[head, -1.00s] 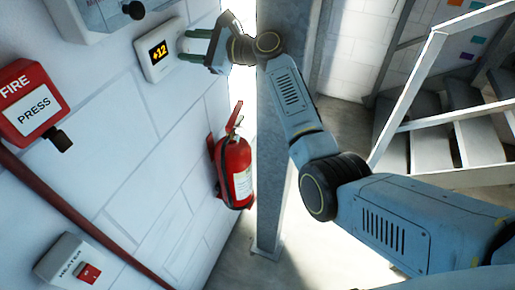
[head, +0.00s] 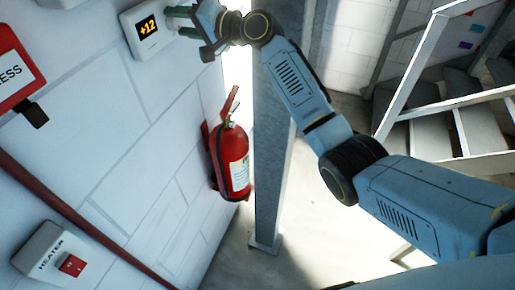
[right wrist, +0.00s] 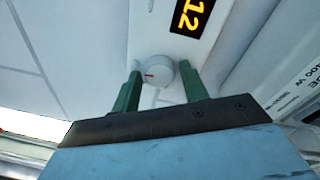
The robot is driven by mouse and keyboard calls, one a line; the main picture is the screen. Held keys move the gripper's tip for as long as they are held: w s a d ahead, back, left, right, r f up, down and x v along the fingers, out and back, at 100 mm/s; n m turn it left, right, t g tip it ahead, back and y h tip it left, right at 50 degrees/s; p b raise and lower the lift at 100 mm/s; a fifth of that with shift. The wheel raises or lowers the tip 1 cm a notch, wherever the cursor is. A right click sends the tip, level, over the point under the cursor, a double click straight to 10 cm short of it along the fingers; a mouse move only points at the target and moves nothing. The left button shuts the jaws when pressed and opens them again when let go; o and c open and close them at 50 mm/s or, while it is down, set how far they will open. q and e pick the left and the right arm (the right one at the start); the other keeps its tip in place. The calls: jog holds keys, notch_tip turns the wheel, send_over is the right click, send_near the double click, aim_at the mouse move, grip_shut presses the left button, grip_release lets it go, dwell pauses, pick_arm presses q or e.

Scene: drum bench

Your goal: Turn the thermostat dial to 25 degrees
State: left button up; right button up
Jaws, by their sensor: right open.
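The thermostat (head: 136,46) is a white box on the white block wall at the top of the head view. Its display (head: 147,26) reads +12 in yellow digits. In the right wrist view the round white dial (right wrist: 157,71) with a small red mark sits below the display (right wrist: 187,15), which shows 12. My right gripper (head: 174,21) is open at the thermostat's right side. In the right wrist view its green fingers (right wrist: 159,76) stand on either side of the dial, with gaps showing. I cannot tell how deep they reach. My left gripper is not in view.
A red fire box (head: 14,75) and a heater switch box (head: 50,255) are on the wall at left, with a red pipe (head: 80,218) between. A fire extinguisher (head: 233,165) hangs below the thermostat. A grey post (head: 270,180) and metal stairs (head: 440,125) stand right.

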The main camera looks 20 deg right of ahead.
jog(key=n+b, duration=0.2)
jog(key=b, duration=0.1)
jog(key=n+b, duration=0.5)
jog(key=b, duration=0.1)
jog(key=shift+f+t+b, duration=0.3)
jog(key=shift+b, duration=0.05)
jog(key=b+v, duration=0.2)
jog(key=v, duration=1.2)
jog(key=d+f+m+h, duration=0.1)
jog(key=f+h, duration=0.2)
jog(key=f, duration=1.2)
jog(key=s+d+f+m+g+h, duration=0.1)
jog(key=d+f+h, duration=0.1)
jog(key=f, duration=1.4)
jog(key=shift+d+f+h+b, duration=0.2)
jog(key=shift+d+h+b, duration=0.15)
jog(key=shift+h, duration=0.35)
jog(key=shift+a+f, duration=0.1)
